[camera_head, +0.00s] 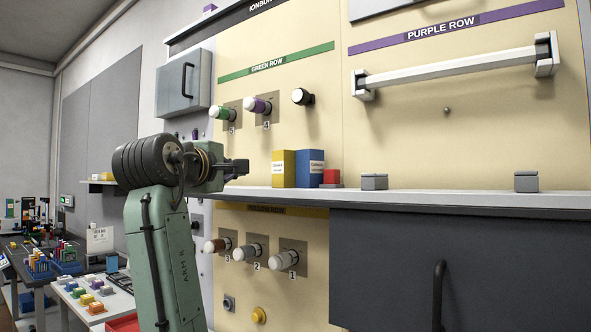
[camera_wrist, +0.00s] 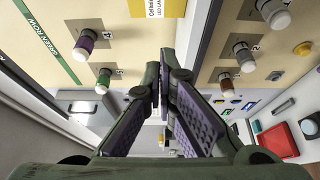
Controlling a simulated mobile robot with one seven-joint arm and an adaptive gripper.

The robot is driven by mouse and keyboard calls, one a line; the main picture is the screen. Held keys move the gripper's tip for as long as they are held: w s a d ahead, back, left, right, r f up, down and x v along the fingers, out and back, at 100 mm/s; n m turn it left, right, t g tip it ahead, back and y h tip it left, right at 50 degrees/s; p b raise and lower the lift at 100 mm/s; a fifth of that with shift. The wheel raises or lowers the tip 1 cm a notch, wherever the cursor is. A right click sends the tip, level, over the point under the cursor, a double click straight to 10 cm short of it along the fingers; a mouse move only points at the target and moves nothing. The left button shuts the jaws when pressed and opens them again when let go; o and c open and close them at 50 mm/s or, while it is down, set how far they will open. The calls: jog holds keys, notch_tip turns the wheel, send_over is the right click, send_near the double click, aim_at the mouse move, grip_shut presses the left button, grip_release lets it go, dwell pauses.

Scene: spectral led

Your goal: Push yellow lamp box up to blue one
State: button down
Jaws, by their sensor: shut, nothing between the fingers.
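The yellow lamp box (camera_head: 279,170) stands upright on the grey shelf (camera_head: 400,199) in the head view. The blue lamp box (camera_head: 310,168) stands right beside it on the right. Their sides look touching or almost so; a small gap cannot be ruled out. My gripper (camera_head: 240,169) is to the left of the yellow box, apart from it in the picture, with nothing held. In the wrist view my gripper's fingers (camera_wrist: 161,80) are together, and part of the yellow box (camera_wrist: 148,8) with its label shows at the top edge. The blue box is not visible there.
Lamps stick out from the panel above, such as the purple-ringed lamp (camera_head: 257,105), and below the shelf, such as the lamp marked 1 (camera_head: 288,258).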

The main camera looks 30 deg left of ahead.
aim_at(283, 162)
jog(key=p+x, duration=0.2)
jog(key=x, duration=0.2)
jog(key=d+p+x, duration=0.1)
jog(key=p+x, duration=0.1)
jog(key=x, duration=0.2)
jog(key=p+x, duration=0.2)
jog(key=x, duration=0.2)
jog(key=shift+w+d, duration=0.35)
jog(key=shift+w, duration=0.15)
jog(key=shift+w+d, duration=0.2)
jog(key=shift+w, duration=0.15)
